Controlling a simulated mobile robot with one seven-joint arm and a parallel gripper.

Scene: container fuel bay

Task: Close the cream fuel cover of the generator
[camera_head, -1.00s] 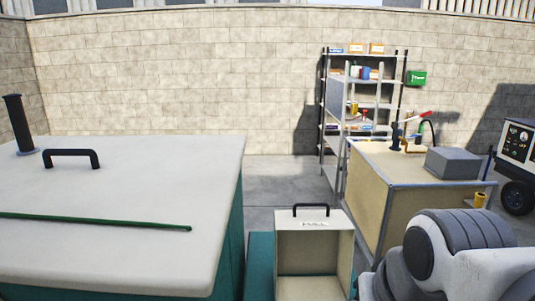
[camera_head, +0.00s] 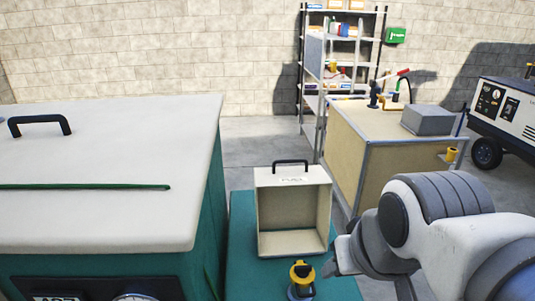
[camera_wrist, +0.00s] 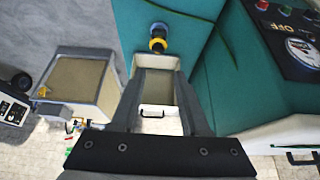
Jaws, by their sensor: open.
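The cream fuel cover (camera_head: 322,215) is a hollow box-like lid with a black handle and a lettered label on top. It stands raised on the teal lower deck of the generator (camera_head: 240,225), its open inside facing my head camera. A yellow and black fuel fitting (camera_head: 301,273) is in front of it on the deck. In the wrist view my gripper (camera_wrist: 160,74) is open and empty. The cover's inside (camera_wrist: 160,62) and handle show beyond and between the fingers; I cannot tell the gap. The fitting (camera_wrist: 157,42) is above. In the head view my arm hides most of the gripper.
The generator's large cream top (camera_head: 120,150) with a black handle stands at the left. A tan workbench (camera_head: 375,150) with a grey box is behind right, near shelves (camera_head: 340,60). A wheeled machine (camera_head: 508,110) stands at far right. Open floor lies behind the cover.

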